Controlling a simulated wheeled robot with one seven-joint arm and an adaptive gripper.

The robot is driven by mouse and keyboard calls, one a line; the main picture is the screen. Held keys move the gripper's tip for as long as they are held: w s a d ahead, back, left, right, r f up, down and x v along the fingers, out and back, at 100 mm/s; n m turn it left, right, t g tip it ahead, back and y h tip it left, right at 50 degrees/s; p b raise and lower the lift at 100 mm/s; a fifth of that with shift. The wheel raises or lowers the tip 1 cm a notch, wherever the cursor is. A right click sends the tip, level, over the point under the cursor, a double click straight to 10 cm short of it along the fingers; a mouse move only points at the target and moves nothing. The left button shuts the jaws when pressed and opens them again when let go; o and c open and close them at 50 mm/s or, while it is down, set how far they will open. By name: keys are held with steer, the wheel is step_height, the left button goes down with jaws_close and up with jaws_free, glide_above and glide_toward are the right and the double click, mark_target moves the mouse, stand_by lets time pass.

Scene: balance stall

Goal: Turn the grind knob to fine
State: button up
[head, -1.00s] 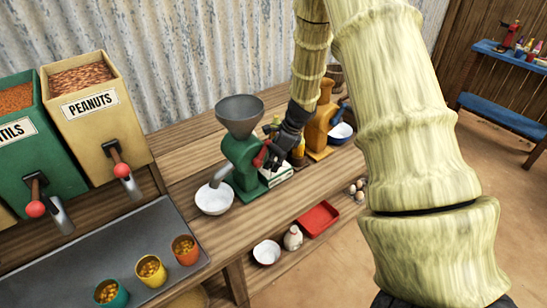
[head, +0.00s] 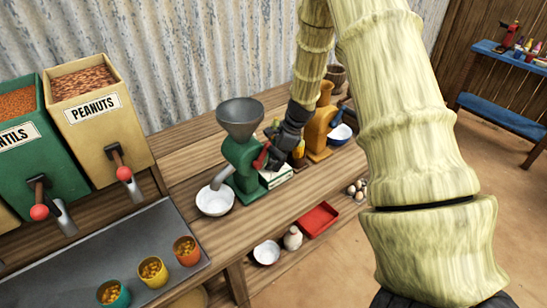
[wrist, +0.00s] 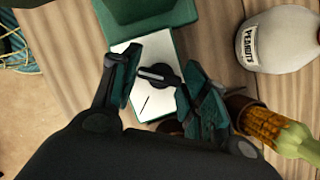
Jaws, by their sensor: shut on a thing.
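The green grinder (head: 240,165) with its grey hopper (head: 240,112) stands on the wooden counter. In the wrist view, the black grind knob (wrist: 160,75) has a pale pointer line directed left, over a white dial plate (wrist: 128,52) on the green body. A short dark mark shows on the plate below the pointer. In the head view my gripper (head: 276,154) is at the grinder's right side and the knob is hidden.
A white bowl (head: 214,201) stands under the grinder's spout. A white peanut-labelled jar (wrist: 280,38) and a yellow, green-topped item (wrist: 268,122) are close to my right finger. An orange grinder (head: 319,133) stands farther right. A red tray (head: 319,219) lies on the lower shelf.

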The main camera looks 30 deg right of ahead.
steer(key=n, duration=0.2)
steer(key=n+g+p, duration=0.1)
steer(key=shift+w+d+r+n, duration=0.1)
steer(key=shift+d+n, duration=0.05)
steer(key=shift+n, duration=0.25)
steer(key=n+g+p, duration=0.1)
steer(key=n, duration=0.2)
steer(key=shift+w+d+n+g, duration=0.1)
steer(key=shift+n+g, duration=0.2)
steer(key=shift+g, duration=0.1)
steer(key=n+g, duration=0.1)
steer(key=n, duration=0.3)
steer(key=shift+w+g, duration=0.15)
steer(key=shift+g, duration=0.25)
steer(key=shift+n+g+h, duration=0.6)
steer(key=shift+n, duration=1.6)
steer(key=o, duration=1)
steer(key=v, duration=1.2)
